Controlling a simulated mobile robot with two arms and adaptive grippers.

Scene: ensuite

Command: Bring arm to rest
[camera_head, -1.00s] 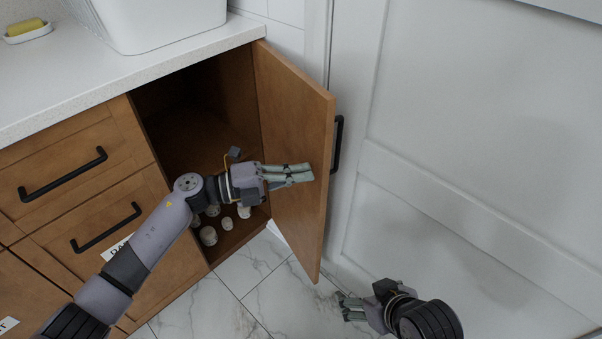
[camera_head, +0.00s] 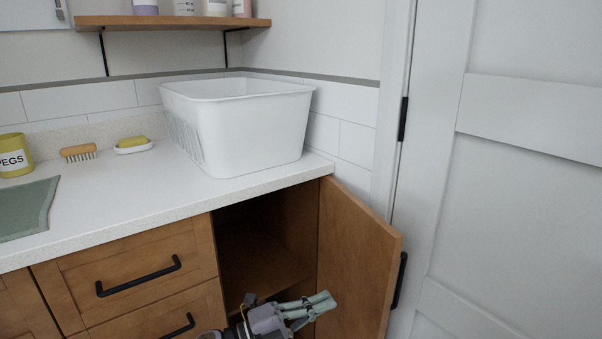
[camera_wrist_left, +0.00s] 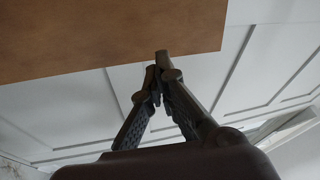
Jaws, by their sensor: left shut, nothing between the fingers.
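My left gripper (camera_head: 318,306) is at the bottom of the head view, in front of the open cabinet and close to the inner face of its wooden door (camera_head: 358,262). Its fingers are shut and empty; I cannot tell from the head view whether they touch the door. Most of my left arm is below the frame. My right gripper is not in view.
The cabinet door stands open beside a white panelled door (camera_head: 510,180). A white basket (camera_head: 240,125) stands on the counter (camera_head: 110,205). A yellow pegs tin (camera_head: 14,155), a brush (camera_head: 78,152), a soap dish (camera_head: 133,147) and a green cloth (camera_head: 25,208) are at the left. A shelf (camera_head: 170,21) hangs above.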

